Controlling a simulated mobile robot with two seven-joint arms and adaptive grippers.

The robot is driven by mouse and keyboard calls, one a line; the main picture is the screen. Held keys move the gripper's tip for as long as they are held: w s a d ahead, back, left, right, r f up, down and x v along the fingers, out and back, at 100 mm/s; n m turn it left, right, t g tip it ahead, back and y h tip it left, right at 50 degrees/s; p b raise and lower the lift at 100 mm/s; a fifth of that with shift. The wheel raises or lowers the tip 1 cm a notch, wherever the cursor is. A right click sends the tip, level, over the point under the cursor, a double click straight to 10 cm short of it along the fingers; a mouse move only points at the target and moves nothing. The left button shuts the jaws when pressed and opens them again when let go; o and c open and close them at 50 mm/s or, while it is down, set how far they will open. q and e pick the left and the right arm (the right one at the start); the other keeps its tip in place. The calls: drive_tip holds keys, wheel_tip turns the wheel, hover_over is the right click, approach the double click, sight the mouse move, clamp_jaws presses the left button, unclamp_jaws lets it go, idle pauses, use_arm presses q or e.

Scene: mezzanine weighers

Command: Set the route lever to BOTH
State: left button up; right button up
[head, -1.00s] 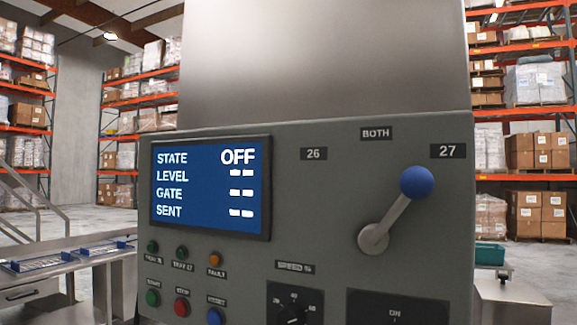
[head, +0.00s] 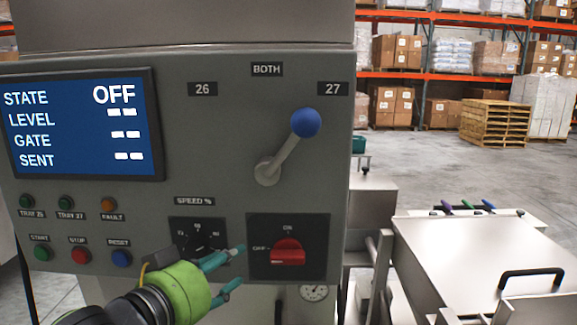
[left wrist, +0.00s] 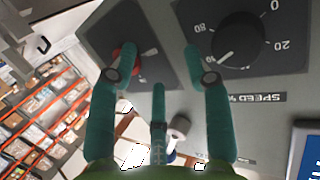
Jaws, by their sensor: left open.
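The route lever has a blue ball knob (head: 305,123) on a grey arm and pivots on a round hub (head: 267,173) on the grey panel. It leans up and right, toward the label 27 (head: 332,88). The BOTH label (head: 267,69) is above the hub and the 26 label (head: 203,89) is to the left. My left gripper (head: 240,267), green with teal fingers, is open and empty, below the lever and in front of the lower panel. In the left wrist view its spread fingers (left wrist: 160,52) face the panel, with the lever hub (left wrist: 179,127) partly visible beyond them.
A red rotary switch (head: 288,253) is just right of my left gripper's fingers. The speed dial (head: 199,236) is behind the gripper. The screen (head: 80,122) reads STATE OFF. The panel around the lever is clear.

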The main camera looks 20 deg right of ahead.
use_arm(q)
drive_tip(key=s+d+r+m+h, duration=0.1)
drive_tip(key=d+r+m+h, duration=0.2)
drive_tip(key=r, duration=0.7)
drive_tip(key=m+h, duration=0.1)
drive_tip(key=m, duration=0.1)
approach(297, 124)
drive_tip(key=shift+g, duration=0.3)
drive_tip(key=x, duration=0.4)
drive_tip(key=shift+w+d, duration=0.2)
drive_tip(key=shift+w, duration=0.2)
drive_tip(key=shift+d+r, duration=0.2)
drive_tip(key=shift+w+d+p, duration=0.25)
drive_tip(key=shift+w+p, duration=0.05)
drive_tip(key=shift+p, duration=0.2)
drive_tip(key=p+x, duration=0.2)
drive_tip(key=x, duration=0.3)
drive_tip(key=shift+p, duration=0.3)
drive_tip(key=shift+w+d+f, duration=0.15)
drive_tip(key=shift+w+d, duration=0.1)
drive_tip(key=shift+d, duration=0.15)
use_arm(e)
drive_tip(key=r, duration=0.2)
drive_tip(key=d+r, duration=0.1)
drive_tip(key=shift+d+r, duration=0.1)
drive_tip(key=shift+r, duration=0.25)
use_arm(q)
drive_tip(key=shift+a, duration=0.1)
drive_tip(key=shift+c, duration=0.4)
